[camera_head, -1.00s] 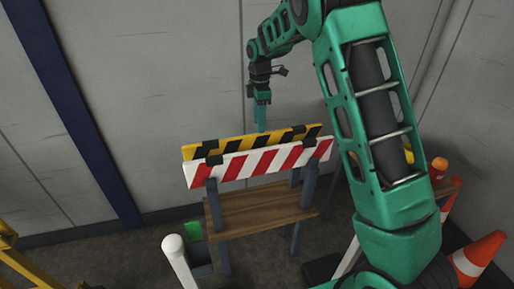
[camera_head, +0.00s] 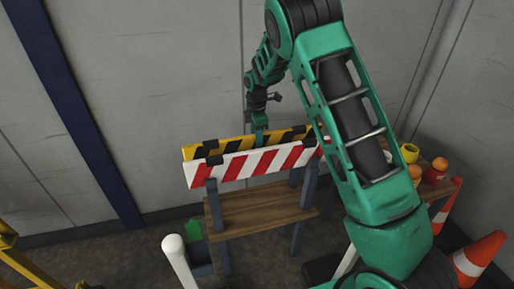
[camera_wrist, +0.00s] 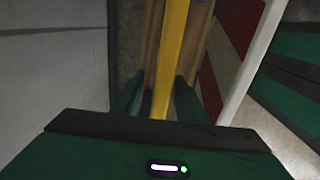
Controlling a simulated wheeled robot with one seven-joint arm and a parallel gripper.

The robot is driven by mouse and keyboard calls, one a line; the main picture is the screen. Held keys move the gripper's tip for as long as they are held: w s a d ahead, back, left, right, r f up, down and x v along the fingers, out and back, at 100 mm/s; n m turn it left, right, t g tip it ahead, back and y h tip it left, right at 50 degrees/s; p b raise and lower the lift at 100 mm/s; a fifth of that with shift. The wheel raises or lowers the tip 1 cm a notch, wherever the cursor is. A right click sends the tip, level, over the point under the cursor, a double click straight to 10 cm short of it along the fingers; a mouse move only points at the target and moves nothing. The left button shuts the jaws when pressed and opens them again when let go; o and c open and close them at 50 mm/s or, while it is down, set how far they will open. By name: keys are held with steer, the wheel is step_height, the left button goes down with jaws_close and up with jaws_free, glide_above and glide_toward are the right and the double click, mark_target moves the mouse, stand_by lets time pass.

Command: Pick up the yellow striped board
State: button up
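The yellow striped board (camera_head: 232,146), yellow with black stripes, stands upright behind the red-and-white striped board (camera_head: 252,164) on the barricade frame. Its lower part is hidden by that front board. My gripper (camera_head: 260,141) is over the yellow board's top edge, near its middle, pointing down. In the wrist view the yellow board (camera_wrist: 171,50) shows edge-on and runs between the two green fingers of my gripper (camera_wrist: 160,88). The fingers are apart, one on each side, with a visible gap at the left finger. The red-and-white board (camera_wrist: 238,50) lies to the right of it.
A wooden shelf (camera_head: 255,208) spans the frame's legs. The grey wall (camera_head: 150,90) is close behind. A white post (camera_head: 181,262) stands in front left. Orange cones (camera_head: 478,258) and a shelf with yellow and orange items (camera_head: 434,171) are at the right.

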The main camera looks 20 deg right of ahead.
steer(key=shift+f, duration=0.85)
jaws_close()
steer(key=shift+r, duration=0.1)
step_height(320, 180, up, 18)
